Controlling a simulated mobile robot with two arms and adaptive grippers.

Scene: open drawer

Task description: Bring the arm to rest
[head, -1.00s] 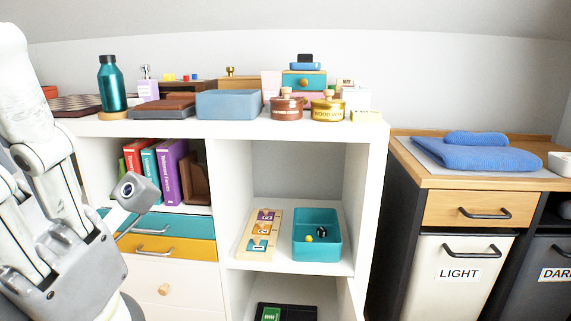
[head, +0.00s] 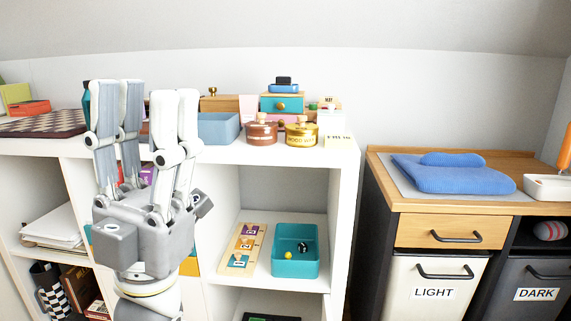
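My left gripper (head: 146,95) stands upright in the head view at the left, with its fingers pointing up. The fingers are apart and nothing shows between them. It is in front of the white shelf unit (head: 346,185) and hides part of it. A small piece of the yellow drawer (head: 190,266) shows beside my wrist; the rest of the drawers is mostly hidden. My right gripper is not in view.
The shelf top holds a blue-grey bin (head: 218,128), a copper tin (head: 261,133) and a gold tin (head: 301,134). A teal tray (head: 296,269) sits on the middle shelf. Right of a gap stands a wooden-topped cabinet (head: 410,205) with a blue towel (head: 452,177).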

